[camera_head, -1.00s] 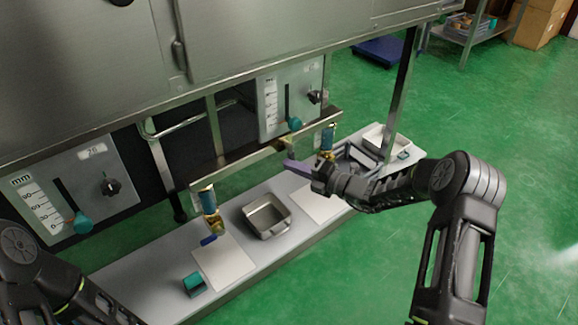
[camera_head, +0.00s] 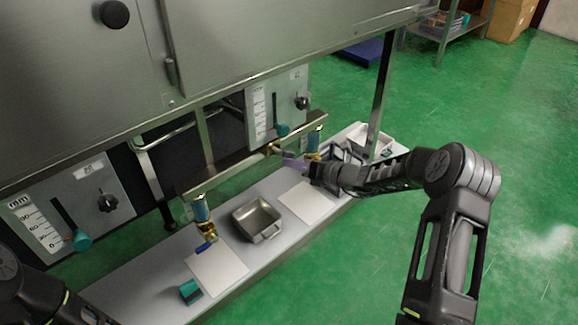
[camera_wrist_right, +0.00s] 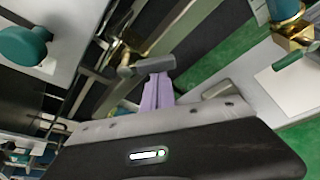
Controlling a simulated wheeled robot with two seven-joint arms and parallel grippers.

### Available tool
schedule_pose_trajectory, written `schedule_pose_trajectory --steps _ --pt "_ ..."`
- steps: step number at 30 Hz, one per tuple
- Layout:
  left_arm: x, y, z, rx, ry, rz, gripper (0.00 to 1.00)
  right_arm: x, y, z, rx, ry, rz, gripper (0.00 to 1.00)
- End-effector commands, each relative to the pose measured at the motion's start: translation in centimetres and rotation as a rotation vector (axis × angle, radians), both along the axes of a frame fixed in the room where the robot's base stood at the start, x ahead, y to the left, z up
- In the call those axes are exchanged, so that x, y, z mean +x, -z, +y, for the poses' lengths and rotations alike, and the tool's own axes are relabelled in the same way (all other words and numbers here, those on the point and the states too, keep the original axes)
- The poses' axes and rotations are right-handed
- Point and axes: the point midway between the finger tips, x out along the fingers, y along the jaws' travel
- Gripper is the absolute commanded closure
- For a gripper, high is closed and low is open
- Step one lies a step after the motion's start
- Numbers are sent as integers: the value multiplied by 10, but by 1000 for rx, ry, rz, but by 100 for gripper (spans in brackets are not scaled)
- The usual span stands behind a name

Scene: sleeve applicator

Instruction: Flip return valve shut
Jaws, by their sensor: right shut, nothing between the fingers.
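A brass valve (camera_head: 273,148) with a stubby grey lever sits on the metal rail between the two blue-topped brass fittings. In the right wrist view the lever (camera_wrist_right: 148,65) points right from the brass body (camera_wrist_right: 122,56), seen close. My right gripper (camera_head: 289,161) has its purple fingers together and empty, just beside the valve. In the right wrist view the fingertips (camera_wrist_right: 157,78) lie right by the lever's underside; I cannot tell if they touch. My left arm shows at the lower left, but its gripper is outside the view.
Blue-topped fittings stand left (camera_head: 202,215) and right (camera_head: 313,143); the left one has a blue lever (camera_head: 206,246). A metal pan (camera_head: 257,220), white sheets (camera_head: 217,270) and a teal block (camera_head: 190,291) lie on the grey bench. Panels with teal knobs (camera_head: 81,240) stand behind.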

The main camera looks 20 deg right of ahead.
Motion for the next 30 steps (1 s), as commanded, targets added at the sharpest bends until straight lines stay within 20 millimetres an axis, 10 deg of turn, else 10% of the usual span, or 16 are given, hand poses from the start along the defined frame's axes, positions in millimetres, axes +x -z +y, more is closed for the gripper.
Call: schedule_pose_trajectory --steps 18,30 --pt "11 43 11 16 -26 -18 64 7 -18 -15 -499 1 -202 100" --pt "13 49 12 19 -30 -22 64 8 -26 -17 -499 0 -203 100"
